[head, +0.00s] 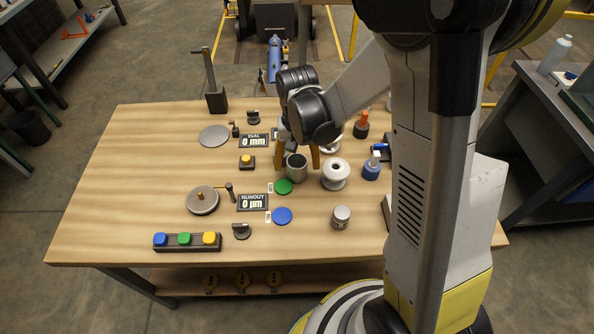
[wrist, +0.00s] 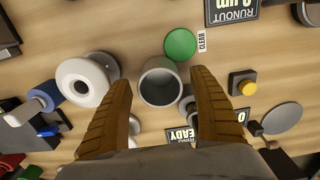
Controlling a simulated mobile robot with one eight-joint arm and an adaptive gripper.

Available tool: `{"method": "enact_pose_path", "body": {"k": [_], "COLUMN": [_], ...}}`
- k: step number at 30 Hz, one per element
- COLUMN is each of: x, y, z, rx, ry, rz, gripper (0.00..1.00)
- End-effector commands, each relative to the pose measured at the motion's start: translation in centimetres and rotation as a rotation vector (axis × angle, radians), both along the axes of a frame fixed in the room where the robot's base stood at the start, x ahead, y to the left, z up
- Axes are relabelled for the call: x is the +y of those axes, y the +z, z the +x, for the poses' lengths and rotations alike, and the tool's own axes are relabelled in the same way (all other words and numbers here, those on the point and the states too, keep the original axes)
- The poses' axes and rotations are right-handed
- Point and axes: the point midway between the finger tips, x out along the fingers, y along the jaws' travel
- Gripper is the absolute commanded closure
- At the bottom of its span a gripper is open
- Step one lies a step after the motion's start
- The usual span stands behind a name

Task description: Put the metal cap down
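The metal cap (head: 297,172) looks like a grey hollow cylinder with a dark open top. It stands upright by the green disc (head: 283,187), on the table as far as I can tell. In the wrist view the cap (wrist: 160,84) lies between the two brown fingers of my gripper (wrist: 161,85), with a narrow gap on each side. My gripper is open, with one finger on each side of the cap in the head view (head: 297,166). The green disc also shows in the wrist view (wrist: 180,45), beside a CLEAR label.
A white insulator ring (head: 335,174) stands close right of the cap. A small metal cylinder (head: 340,217) and a blue disc (head: 282,216) lie nearer the front. Displays, a dial stand (head: 202,200) and a button box (head: 187,241) are to the left. The table's left side has bare wood.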

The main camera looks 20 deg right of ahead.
Motion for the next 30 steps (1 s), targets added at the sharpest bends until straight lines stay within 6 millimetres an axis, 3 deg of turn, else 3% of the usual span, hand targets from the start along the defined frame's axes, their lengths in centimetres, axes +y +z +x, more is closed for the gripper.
{"method": "enact_pose_path", "body": {"k": [1, 5, 6, 19, 26, 30], "x": [0.0, 0.0, 0.0, 0.0, 0.0, -2.5], "y": [0.0, 0.0, 0.0, 0.8, 4.4, 6.2], "z": [0.0, 0.0, 0.0, 0.0, 0.0, -1.6], "rx": [0.000, 0.000, 0.000, 0.000, 0.000, 0.000], "ry": [0.000, 0.000, 0.000, 0.000, 0.000, -0.005], "rz": [0.000, 0.000, 0.000, 0.000, 0.000, 0.000], "gripper": [0.46, 0.86, 0.90, 0.90, 0.90, 0.90]}}
